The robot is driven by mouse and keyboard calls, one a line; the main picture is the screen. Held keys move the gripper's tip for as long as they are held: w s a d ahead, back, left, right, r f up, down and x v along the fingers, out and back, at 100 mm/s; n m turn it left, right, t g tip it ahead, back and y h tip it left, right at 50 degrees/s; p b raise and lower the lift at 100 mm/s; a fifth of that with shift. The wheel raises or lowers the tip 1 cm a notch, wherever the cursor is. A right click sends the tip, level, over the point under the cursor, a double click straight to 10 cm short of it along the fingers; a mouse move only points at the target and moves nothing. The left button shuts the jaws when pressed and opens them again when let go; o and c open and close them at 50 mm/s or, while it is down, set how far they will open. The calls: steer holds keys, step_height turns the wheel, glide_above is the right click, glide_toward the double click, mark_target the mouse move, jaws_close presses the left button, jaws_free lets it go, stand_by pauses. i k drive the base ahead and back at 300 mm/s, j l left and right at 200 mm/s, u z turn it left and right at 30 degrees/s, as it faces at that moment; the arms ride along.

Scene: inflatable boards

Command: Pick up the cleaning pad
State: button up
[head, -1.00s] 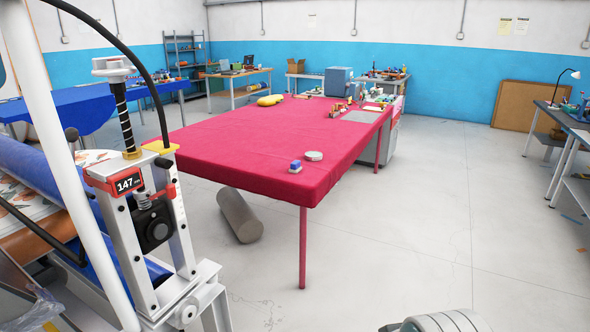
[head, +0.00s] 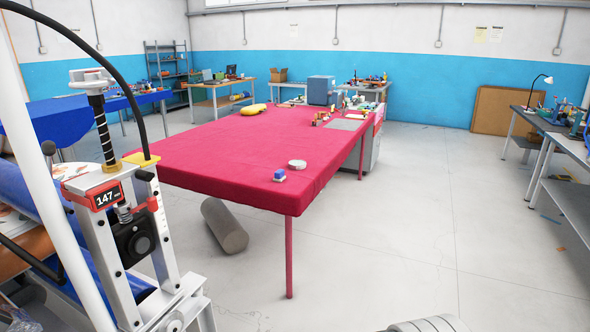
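A small blue and white block (head: 279,175), which looks like the cleaning pad, lies near the front corner of a large table with a red cloth (head: 215,155). A round, pale, flat disc (head: 297,164) lies just behind it, a little to the right. The block is small in the picture, so its details are not clear. Nothing touches it from above. My gripper is not in view. A grey, ribbed, rounded part, likely mine, shows at the bottom edge.
A white-framed machine (head: 115,215) with a 147 display stands close on the left. A grey cylinder (head: 225,225) lies under the red table. Workbenches line the right (head: 560,135) and back. The floor (head: 400,230) right of the table is clear.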

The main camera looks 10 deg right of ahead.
mark_target(279, 176)
steer(key=i, duration=1.25)
steer(key=i+l, duration=0.1)
steer(key=i, duration=1.1)
steer(key=i+l+u, duration=0.1)
steer(key=i, duration=1.15)
